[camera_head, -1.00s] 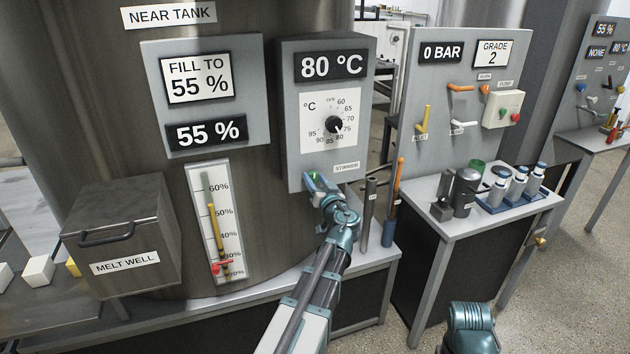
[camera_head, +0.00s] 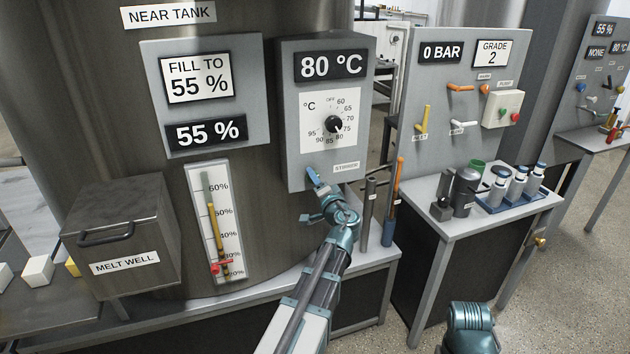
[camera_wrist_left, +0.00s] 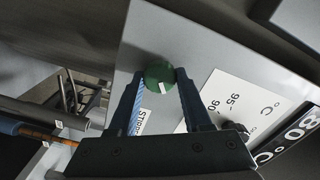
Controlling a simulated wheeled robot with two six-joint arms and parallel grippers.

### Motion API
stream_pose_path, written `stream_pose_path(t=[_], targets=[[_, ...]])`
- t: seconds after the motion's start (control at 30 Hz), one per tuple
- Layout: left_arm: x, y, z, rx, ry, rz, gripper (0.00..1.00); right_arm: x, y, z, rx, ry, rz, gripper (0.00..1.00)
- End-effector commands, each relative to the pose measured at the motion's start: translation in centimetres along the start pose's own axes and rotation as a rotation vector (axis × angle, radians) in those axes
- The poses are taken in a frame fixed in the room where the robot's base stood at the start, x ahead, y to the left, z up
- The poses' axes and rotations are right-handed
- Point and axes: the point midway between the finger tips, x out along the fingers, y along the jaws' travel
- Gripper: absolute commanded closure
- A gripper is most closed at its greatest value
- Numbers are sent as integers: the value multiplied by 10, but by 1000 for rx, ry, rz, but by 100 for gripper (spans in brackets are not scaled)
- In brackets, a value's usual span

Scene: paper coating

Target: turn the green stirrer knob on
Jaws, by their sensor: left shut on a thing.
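The green stirrer knob (camera_wrist_left: 157,72) is round with a white mark and sits low on the grey control box (camera_head: 293,150), beside the stirrer label (camera_head: 346,167). My left gripper (camera_head: 312,177) reaches up to the bottom of that box. In the left wrist view the two fingers of the gripper (camera_wrist_left: 160,78) are closed on the knob, one on each side. In the head view the gripper hides the knob. My right gripper is not in view; only a teal part of that arm shows at the bottom right.
The black temperature dial (camera_head: 334,125) is just above, under the 80 °C display (camera_head: 331,66). Two upright rods, one grey (camera_head: 368,205) and one with an orange top (camera_head: 397,185), stand close right of my left arm. The melt well (camera_head: 125,225) is at the left.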

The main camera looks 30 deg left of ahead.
Motion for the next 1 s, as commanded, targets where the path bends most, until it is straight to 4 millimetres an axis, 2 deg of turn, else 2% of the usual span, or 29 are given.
stream_pose_path(t=[0.3,0.87,0.9,1.0], targets=[[0,1,0,114,0,1,100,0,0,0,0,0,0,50],[0,1,0,140,1,1,100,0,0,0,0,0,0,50],[0,1,0,140,1,1,46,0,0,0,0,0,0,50],[0,1,0,139,1,1,28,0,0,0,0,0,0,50]])
